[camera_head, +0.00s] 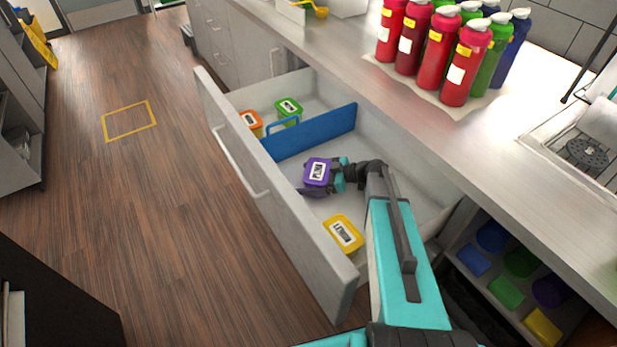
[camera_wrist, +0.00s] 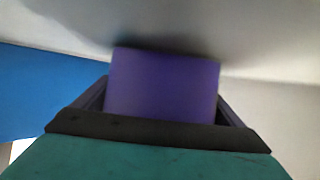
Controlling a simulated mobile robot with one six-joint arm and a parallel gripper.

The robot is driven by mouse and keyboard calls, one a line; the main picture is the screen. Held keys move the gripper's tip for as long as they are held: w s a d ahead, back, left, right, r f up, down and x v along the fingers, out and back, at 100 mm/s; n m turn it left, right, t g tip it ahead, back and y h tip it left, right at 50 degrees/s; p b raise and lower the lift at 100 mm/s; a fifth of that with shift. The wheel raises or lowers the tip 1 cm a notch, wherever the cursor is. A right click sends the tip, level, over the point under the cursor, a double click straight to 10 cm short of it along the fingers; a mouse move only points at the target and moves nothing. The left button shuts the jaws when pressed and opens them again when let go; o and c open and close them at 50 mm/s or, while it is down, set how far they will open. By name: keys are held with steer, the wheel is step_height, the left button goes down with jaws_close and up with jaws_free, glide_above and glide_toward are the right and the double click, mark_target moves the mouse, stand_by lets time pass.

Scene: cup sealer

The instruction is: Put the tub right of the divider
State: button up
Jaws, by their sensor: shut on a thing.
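A purple tub (camera_head: 317,172) with a white label is in the open drawer, in the compartment right of the blue divider (camera_head: 318,132). My gripper (camera_head: 327,176) is shut on the purple tub, which also fills the middle of the wrist view (camera_wrist: 162,85) between the two fingers. I cannot tell whether the tub touches the drawer floor. A yellow tub (camera_head: 343,234) lies in the same compartment, nearer the drawer's front corner. An orange tub (camera_head: 251,122) and a green tub (camera_head: 288,109) are left of the divider. The divider also shows in the wrist view (camera_wrist: 45,90).
The drawer front (camera_head: 240,170) with its handle stands out over the wood floor. Several sauce bottles (camera_head: 432,50) stand on the counter above. A shelf with several coloured lids or tubs (camera_head: 508,290) is at the lower right. Bare drawer floor lies around the purple tub.

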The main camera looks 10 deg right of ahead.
stand_by(0.4)
steer(key=o, duration=1.2)
steer(key=shift+r, duration=0.1)
steer(key=shift+s+d, duration=0.2)
steer(key=shift+d, duration=0.15)
steer(key=b+v, duration=0.3)
steer(key=v, duration=0.8)
steer(key=shift+r, duration=0.25)
steer(key=shift+s, duration=0.3)
